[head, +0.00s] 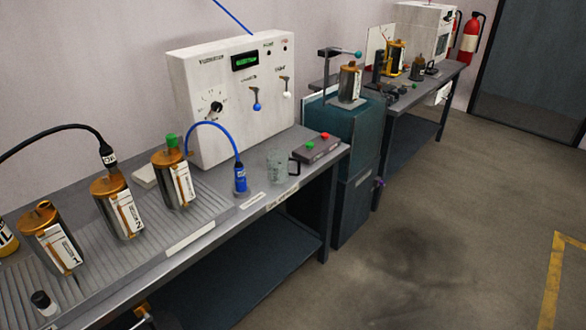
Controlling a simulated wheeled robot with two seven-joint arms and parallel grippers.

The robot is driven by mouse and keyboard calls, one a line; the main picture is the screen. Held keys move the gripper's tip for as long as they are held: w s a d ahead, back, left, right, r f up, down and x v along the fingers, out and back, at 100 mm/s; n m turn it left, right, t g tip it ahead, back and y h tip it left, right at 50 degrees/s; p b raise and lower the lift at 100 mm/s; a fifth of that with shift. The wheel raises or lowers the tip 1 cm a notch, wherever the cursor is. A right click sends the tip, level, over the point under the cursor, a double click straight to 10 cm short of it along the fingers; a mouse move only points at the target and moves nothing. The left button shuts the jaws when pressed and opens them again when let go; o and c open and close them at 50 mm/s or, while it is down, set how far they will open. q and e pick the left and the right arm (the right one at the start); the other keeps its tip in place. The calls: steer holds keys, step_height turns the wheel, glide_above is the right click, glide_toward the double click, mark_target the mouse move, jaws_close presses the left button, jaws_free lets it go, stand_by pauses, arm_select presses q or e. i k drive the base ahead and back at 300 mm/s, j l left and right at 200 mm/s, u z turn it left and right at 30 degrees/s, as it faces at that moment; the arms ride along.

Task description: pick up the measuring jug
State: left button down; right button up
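The measuring jug (278,166) is a small clear vessel with a dark handle on its right side. It stands upright near the front edge of the grey workbench, in the middle of the head view. A blue hose end fitting (240,178) stands to its left, and a grey button box (317,148) with a green and a red button lies to its right. The jug looks empty, though its inside is too small to be sure. Neither of my grippers is clearly visible in the head view.
A white control box (232,95) stands behind the jug. Metal cylinders numbered 1 (50,238) and 2 (117,208), and one with a green cap (174,178), stand on the ribbed bench left. A teal cabinet (345,130) adjoins the bench's right end. Floor (430,240) at right is clear.

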mark_target(284, 167)
steer(key=i+l+u, duration=0.2)
steer(key=l, duration=0.4)
steer(key=i+l+u, duration=0.2)
steer(key=l, duration=0.4)
steer(key=i+l+u, duration=0.2)
steer(key=l, duration=0.45)
steer(key=l+u, duration=0.15)
steer(key=l, duration=0.5)
steer(key=i+l+u, duration=0.2)
steer(key=l, duration=0.5)
steer(key=k+j, duration=0.05)
steer(key=k, duration=0.05)
